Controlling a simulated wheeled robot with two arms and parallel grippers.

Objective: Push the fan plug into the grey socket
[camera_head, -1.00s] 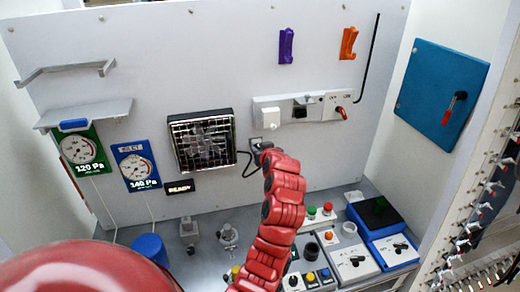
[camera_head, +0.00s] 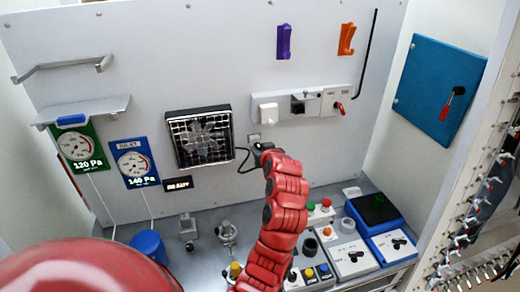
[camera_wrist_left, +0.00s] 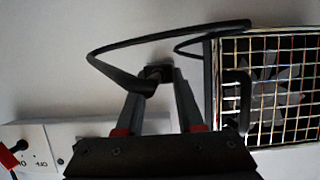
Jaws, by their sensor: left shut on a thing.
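The fan (camera_head: 201,138), a black-framed unit with a metal grille, is on the back wall; it also shows at the right of the left wrist view (camera_wrist_left: 270,90). Its black cord (camera_wrist_left: 130,46) loops to a dark plug (camera_wrist_left: 149,82). My left gripper (camera_head: 262,149) is shut on this plug, close to the wall beside a small grey plate (camera_head: 254,138). In the left wrist view a dark square lies behind the plug; I cannot tell whether they touch. Above, a socket strip has a dark-faced middle socket (camera_head: 298,104), likely the grey socket. My right gripper is not in view.
A white block (camera_head: 268,113) projects from the strip's left end; a red-handled switch (camera_head: 339,107) is at its right. Purple (camera_head: 284,42) and orange (camera_head: 346,39) holders hang above. Control boxes (camera_head: 352,258) crowd the bench below. Wall above the fan is bare.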

